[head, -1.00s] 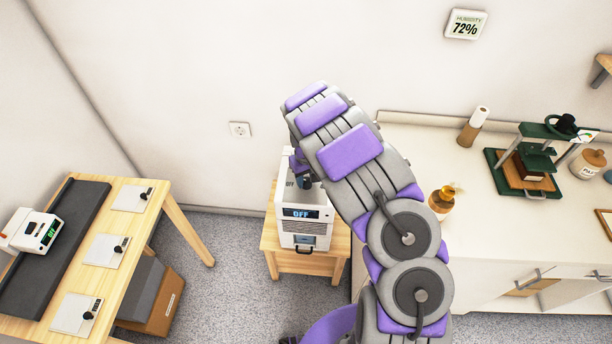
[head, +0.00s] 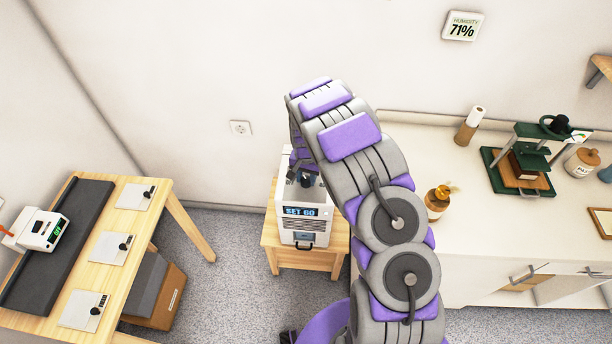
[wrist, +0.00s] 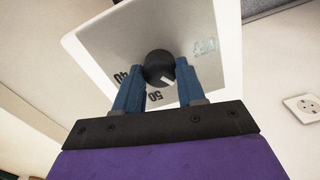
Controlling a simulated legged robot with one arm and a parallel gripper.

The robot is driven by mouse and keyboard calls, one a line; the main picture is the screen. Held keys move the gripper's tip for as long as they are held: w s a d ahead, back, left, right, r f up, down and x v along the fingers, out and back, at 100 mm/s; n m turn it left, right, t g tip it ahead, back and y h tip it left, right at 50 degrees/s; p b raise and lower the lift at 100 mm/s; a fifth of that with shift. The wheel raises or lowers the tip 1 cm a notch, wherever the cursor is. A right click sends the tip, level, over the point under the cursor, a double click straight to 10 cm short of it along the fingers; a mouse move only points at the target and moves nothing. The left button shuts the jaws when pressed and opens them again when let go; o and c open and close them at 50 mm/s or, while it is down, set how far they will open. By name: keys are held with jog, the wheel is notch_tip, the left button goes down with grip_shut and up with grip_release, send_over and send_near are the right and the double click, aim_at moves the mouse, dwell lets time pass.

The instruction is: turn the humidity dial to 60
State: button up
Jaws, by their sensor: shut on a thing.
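The white humidity machine (head: 304,232) stands on a small wooden stool, and its front display reads "SET 60". Its black dial (head: 306,180) is on the top face, partly hidden by my gripper in the head view. In the wrist view, the blue fingers of my gripper (wrist: 159,70) are shut on the dial (wrist: 158,65), one on each side. The dial's white pointer mark faces lower right.
A wooden table (head: 183,225) with a dark mat and several switch plates stands at left. A wall socket (head: 240,128) is behind the stool.

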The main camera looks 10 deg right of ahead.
aim_at(306, 179)
jog(key=shift+m, duration=0.3)
jog(key=o, duration=1.1)
jog(key=shift+c, duration=0.2)
notch_tip(306, 179, up, 17)
jog(key=p, duration=0.2)
jog(key=shift+r, duration=0.15)
